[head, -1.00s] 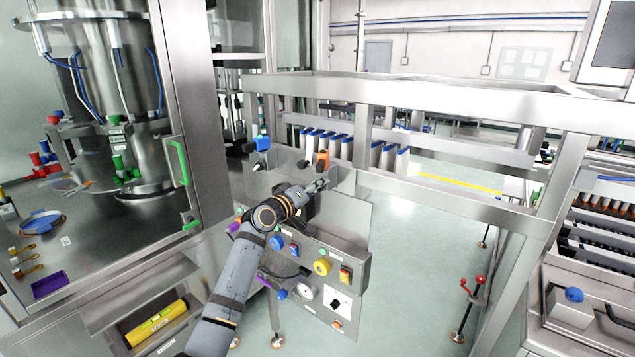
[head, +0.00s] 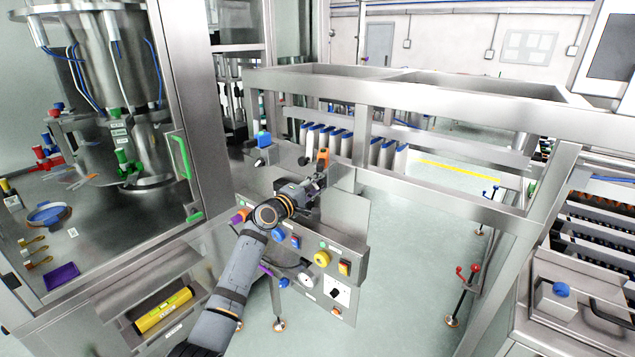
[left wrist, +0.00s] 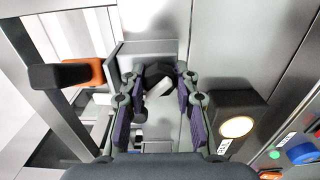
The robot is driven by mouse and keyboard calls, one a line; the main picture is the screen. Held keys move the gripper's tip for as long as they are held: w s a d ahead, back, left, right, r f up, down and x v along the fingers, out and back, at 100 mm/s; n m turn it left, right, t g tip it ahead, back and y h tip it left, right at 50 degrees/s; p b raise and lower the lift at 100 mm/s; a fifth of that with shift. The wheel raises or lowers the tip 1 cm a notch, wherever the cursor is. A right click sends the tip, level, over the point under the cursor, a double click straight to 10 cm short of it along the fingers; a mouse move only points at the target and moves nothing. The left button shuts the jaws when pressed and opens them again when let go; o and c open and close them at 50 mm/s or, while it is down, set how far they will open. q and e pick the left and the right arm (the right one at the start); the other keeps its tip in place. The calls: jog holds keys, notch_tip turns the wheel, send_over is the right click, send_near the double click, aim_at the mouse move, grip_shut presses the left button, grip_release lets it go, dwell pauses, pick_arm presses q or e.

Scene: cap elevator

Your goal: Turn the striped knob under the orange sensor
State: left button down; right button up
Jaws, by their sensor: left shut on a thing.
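The orange sensor (head: 322,158) stands on the metal machine in the middle of the head view. It also shows at the upper left of the left wrist view (left wrist: 92,72), with a black part sticking out from it. My left gripper (head: 318,178) is just below the sensor. In the left wrist view, the purple-padded fingers of my left gripper (left wrist: 158,82) are on both sides of the striped knob (left wrist: 157,89), a dark knob with a pale stripe, and are shut on it. In the head view the gripper hides the knob. My right gripper is not in view.
A control panel with a yellow knob (head: 321,258) and a blue knob (head: 278,234) is below the gripper. A black housing with a lit round face (left wrist: 236,125) is close on the right in the wrist view. Metal rails (head: 420,100) run behind and to the right.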

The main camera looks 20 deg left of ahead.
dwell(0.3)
pick_arm(q)
jog(key=c, duration=1)
grip_release()
jog(key=shift+s+a, duration=0.1)
jog(key=v, duration=1.1)
jog(key=shift+s, duration=0.4)
jog(key=shift+a+f, duration=0.1)
